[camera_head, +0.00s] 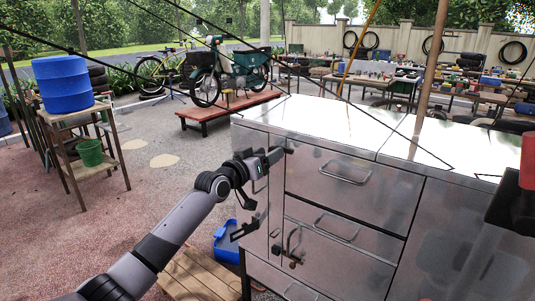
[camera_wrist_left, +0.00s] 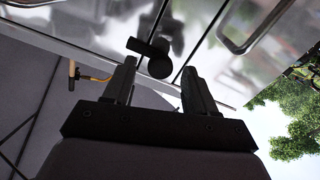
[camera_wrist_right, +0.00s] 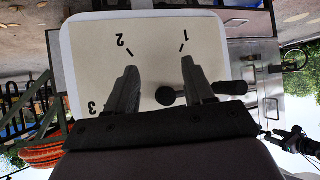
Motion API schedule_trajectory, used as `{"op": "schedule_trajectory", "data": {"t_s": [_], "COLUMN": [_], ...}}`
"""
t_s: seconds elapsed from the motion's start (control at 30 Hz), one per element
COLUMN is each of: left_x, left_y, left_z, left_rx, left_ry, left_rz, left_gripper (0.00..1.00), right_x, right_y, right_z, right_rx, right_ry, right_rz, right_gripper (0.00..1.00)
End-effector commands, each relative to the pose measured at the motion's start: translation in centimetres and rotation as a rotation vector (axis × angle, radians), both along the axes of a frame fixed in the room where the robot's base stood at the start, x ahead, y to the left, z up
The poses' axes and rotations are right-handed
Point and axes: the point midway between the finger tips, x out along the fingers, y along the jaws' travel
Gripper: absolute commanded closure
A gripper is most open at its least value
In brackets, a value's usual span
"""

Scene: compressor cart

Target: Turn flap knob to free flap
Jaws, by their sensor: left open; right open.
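My left gripper (camera_head: 268,160) is open at the upper left corner of the steel cabinet front (camera_head: 345,205). In the left wrist view a black knob with a short side arm (camera_wrist_left: 154,54) sits on a steel panel, just beyond and between the open fingertips (camera_wrist_left: 159,68); contact cannot be told. My right gripper (camera_wrist_right: 160,66) is open in front of a cream panel (camera_wrist_right: 150,35) marked 1, 2 and 3. A black lever with round ends (camera_wrist_right: 200,93) shows across its right finger. I cannot tell which of these is the flap knob.
The cabinet has drawer handles (camera_head: 344,173) and a dark latch-like fitting (camera_head: 291,246) lower down. A blue bin (camera_head: 228,244) and a wooden pallet (camera_head: 199,275) are on the ground at its left. A blue barrel (camera_head: 63,84) stands on a wooden stand farther left.

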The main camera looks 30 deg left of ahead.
Motion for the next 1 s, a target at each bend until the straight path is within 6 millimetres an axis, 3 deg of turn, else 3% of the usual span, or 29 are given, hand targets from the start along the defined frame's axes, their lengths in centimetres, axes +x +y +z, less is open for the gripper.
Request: {"op": "schedule_trajectory", "data": {"t_s": [0.43, 0.6, 1.0], "left_x": [0.57, 0.57, 0.57], "left_y": [-0.10, -0.10, -0.14], "left_z": [-0.01, -0.01, -0.04], "left_rx": [-0.001, -0.001, -0.055], "left_ry": [0.000, 0.000, 0.008], "left_rz": [0.000, 0.000, 0.000], "left_gripper": [0.44, 0.99, 1.00], "right_x": [0.00, 0.00, 0.00], "right_y": [-0.01, -0.01, 0.00], "right_z": [0.06, 0.06, 0.06], "right_rx": [-0.001, -0.001, -0.001], "right_ry": [0.000, 0.000, 0.000], "right_rz": [0.001, 0.001, 0.001], "right_gripper": [0.47, 0.47, 0.47]}}
